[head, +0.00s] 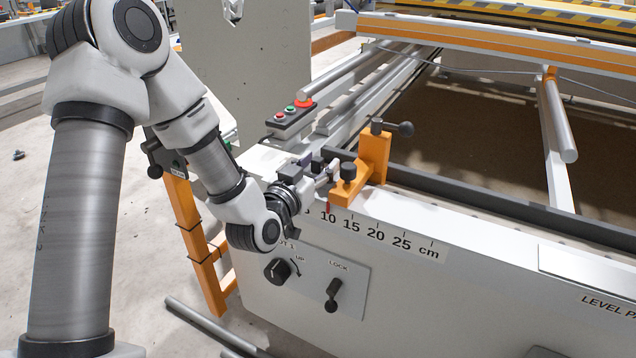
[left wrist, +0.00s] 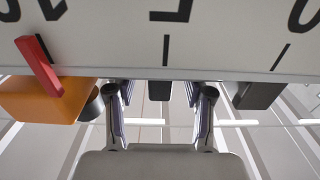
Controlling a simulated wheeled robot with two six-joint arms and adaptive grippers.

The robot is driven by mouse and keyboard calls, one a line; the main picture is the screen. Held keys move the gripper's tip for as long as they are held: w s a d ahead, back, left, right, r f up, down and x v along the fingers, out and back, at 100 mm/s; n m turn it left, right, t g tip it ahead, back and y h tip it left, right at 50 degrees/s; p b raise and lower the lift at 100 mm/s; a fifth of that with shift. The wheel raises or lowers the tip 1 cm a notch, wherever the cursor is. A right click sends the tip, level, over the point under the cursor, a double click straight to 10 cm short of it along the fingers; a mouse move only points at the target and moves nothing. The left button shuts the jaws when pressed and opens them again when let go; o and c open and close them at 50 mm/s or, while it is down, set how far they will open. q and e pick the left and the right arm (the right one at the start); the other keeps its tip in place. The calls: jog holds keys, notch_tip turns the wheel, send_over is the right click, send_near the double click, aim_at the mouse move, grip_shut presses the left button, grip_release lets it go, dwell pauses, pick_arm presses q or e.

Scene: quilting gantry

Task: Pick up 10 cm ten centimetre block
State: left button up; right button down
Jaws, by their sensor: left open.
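No block in view carries a readable ten-centimetre label, so I cannot tell which one it is. Small dark blocks (head: 299,172) sit on the gantry's top edge beside the orange stop (head: 374,160). In the left wrist view, one dark block (left wrist: 160,88) shows between the fingers, partly behind the panel edge, and another dark block (left wrist: 257,94) is to the right. My left gripper (head: 322,178) is open at the panel's top edge, close to the orange stop. Its two fingers also show in the left wrist view (left wrist: 161,105), apart, with no visible grip on anything. My right gripper is out of view.
A printed centimetre scale (head: 377,233) runs along the front panel, with a red pointer (head: 328,208) near 10. A button box (head: 292,119) stands behind the gripper. A knob (head: 278,271) and lock lever (head: 333,294) stick out below. Rails lie behind.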

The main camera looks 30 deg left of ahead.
pick_arm(q)
grip_shut()
jog(key=shift+r, duration=0.1)
